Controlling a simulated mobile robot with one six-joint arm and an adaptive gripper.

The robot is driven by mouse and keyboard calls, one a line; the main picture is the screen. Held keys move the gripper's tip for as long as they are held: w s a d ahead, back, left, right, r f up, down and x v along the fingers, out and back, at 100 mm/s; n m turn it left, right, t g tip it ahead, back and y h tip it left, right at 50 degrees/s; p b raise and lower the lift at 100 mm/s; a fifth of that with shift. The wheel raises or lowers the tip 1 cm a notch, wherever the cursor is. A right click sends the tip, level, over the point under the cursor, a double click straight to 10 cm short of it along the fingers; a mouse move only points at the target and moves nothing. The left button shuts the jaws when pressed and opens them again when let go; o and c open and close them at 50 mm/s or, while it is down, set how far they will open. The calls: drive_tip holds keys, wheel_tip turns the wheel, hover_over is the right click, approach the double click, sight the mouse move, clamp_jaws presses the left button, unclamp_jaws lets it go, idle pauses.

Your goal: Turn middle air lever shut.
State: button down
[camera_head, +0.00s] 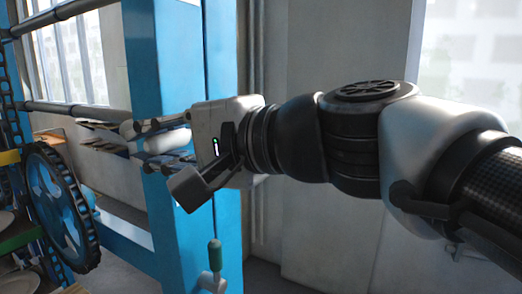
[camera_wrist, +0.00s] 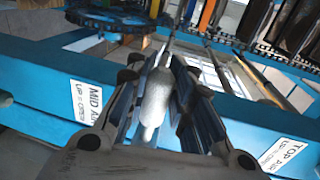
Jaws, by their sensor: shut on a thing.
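My gripper (camera_wrist: 158,68) is shut on the pale grey, rounded handle of the middle air lever (camera_wrist: 155,105), with one dark finger on each side. The white label beside it on the blue beam reads "MID AIR, UP = OPEN" (camera_wrist: 86,98). In the head view my gripper (camera_head: 125,137) is in front of the blue post (camera_head: 160,60), fingers pointing left. The lever's pivot is hidden by my gripper, and I cannot tell the lever's exact angle.
A green-handled lever (camera_head: 215,256) stands upright lower on the post, below my gripper. A "TOP AIR" label (camera_wrist: 281,155) is at the right of the wrist view. A blue handwheel (camera_head: 62,208) and chain are at the left. A grey wall and window are behind my arm.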

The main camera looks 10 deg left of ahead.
drive_tip(key=shift+f, duration=0.2)
idle(0.3)
drive_tip(key=c, duration=1.9)
unclamp_jaws()
drive_tip(key=shift+o, duration=1.3)
drive_tip(key=shift+d, duration=0.2)
drive_tip(key=shift+o, duration=1.2)
drive_tip(key=shift+a, duration=0.1)
drive_tip(key=shift+r, duration=0.1)
drive_tip(key=v, duration=1.2)
drive_tip(key=shift+s, duration=0.1)
